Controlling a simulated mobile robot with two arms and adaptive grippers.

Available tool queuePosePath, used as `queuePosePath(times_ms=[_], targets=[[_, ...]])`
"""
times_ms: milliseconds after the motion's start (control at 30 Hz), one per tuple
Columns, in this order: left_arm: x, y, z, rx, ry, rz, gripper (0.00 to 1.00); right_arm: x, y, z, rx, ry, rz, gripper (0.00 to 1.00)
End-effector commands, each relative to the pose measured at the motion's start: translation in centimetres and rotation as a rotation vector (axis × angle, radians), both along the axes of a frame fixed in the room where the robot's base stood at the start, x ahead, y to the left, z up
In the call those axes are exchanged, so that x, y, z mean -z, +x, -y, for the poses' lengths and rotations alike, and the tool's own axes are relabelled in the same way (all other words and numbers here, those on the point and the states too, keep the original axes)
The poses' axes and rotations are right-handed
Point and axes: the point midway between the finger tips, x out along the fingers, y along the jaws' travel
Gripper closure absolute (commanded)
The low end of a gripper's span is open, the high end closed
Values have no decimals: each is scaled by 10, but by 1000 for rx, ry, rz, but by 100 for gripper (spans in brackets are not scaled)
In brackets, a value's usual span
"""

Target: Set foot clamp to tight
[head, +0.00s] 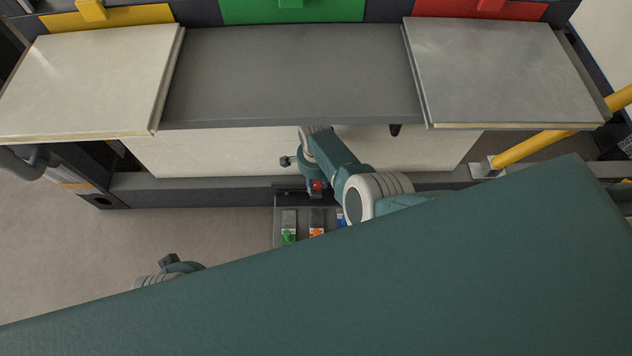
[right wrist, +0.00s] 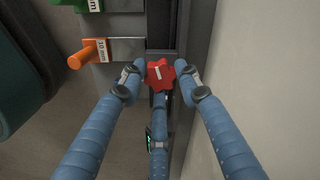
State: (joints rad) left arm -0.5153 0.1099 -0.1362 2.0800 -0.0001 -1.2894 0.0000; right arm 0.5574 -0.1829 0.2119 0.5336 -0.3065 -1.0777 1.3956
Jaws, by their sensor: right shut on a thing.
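A red star-shaped knob (right wrist: 160,74) with a small white mark sits by the dark frame channel in the right wrist view. I take it as the foot clamp's knob. It also shows small and partly covered in the head view (head: 317,186). My right gripper (right wrist: 158,76) is shut on the red knob, its blue fingers around it. In the head view this gripper (head: 314,181) is low in front of the container frame. Only a piece of my left gripper (head: 168,260) shows at the lower left, and its fingers are hidden.
An orange peg (right wrist: 88,54) labelled 10 mm and a green peg (right wrist: 70,3) sit beside the knob. A rack with green (head: 288,236), orange (head: 316,232) and blue pieces is below the gripper. A yellow bar (head: 540,146) is at the right.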

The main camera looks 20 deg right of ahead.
Motion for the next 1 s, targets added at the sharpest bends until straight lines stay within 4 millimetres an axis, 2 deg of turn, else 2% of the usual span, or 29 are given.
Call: queuePosePath(times_ms=[33, 633, 667, 733, 1000], targets=[[1, -1, 0, 0, 1, -3, 100, 5, -10, -6, 12, 10, -21, 93], [-1, -2, 0, 0, 0, -1, 100, 4, -10, -9, 44, 14, -21, 93], [-1, -2, 0, 0, 0, -1, 100, 4, -10, -9, 43, 15, -21, 61], [-1, -2, 0, 0, 0, -1, 100, 4, -8, -9, 44, 14, -19, 48], [0, -3, -1, 5, 3, -2, 100, 2, -3, -5, 44, 7, -8, 48]])
